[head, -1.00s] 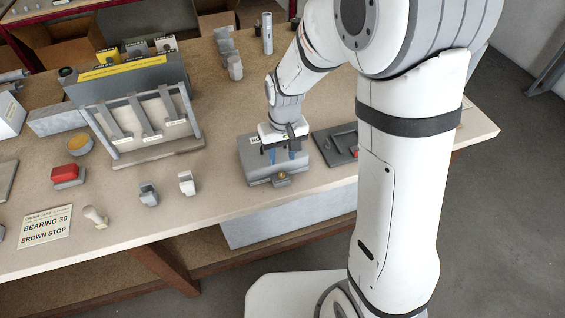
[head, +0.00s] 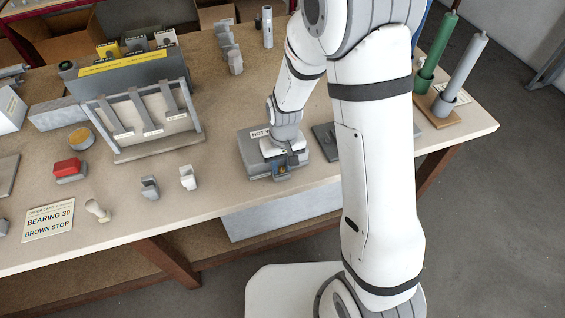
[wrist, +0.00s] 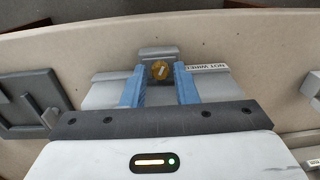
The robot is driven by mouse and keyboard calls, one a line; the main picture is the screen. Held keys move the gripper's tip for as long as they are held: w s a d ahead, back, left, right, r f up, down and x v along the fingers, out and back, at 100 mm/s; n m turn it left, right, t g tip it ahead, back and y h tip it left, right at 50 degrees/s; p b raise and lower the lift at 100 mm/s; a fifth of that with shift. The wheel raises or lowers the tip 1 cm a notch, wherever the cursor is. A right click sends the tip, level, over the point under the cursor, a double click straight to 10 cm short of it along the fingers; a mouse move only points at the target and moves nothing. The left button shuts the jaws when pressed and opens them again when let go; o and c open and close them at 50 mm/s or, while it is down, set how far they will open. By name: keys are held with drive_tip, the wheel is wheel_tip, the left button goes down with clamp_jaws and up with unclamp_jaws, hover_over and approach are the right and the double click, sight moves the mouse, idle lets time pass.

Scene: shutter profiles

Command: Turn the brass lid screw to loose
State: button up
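The brass lid screw (wrist: 161,70) sits at the front edge of a grey box (wrist: 215,85) labelled "NOT WIRED". It is round, with a pale slot or mark that looks tilted. My gripper (wrist: 160,76) has its blue fingers apart, one on each side of the screw. In the wrist view gaps show between the fingers and the screw. In the head view my gripper (head: 281,168) is low over the front of the grey box (head: 252,154), and the screw is mostly hidden there.
A dark grey tray (wrist: 30,105) lies beside the box. The bench's front edge is close to the box.

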sight(283, 167)
clamp_jaws()
drive_tip(key=shift+f+n+b, duration=0.15)
drive_tip(key=shift+n+b, duration=0.25)
drive_tip(key=shift+b, duration=0.1)
drive_tip(key=shift+n, duration=0.4)
drive_tip(key=shift+o, duration=1.4)
unclamp_jaws()
drive_tip(key=shift+r, duration=0.2)
drive_tip(key=shift+w+d+r+b, duration=0.1)
drive_tip(key=shift+r+b, duration=0.25)
drive_tip(key=shift+r, duration=1.6)
drive_tip(key=shift+d+r+b, duration=0.1)
drive_tip(key=shift+r+b, duration=0.2)
drive_tip(key=shift+r, duration=1.6)
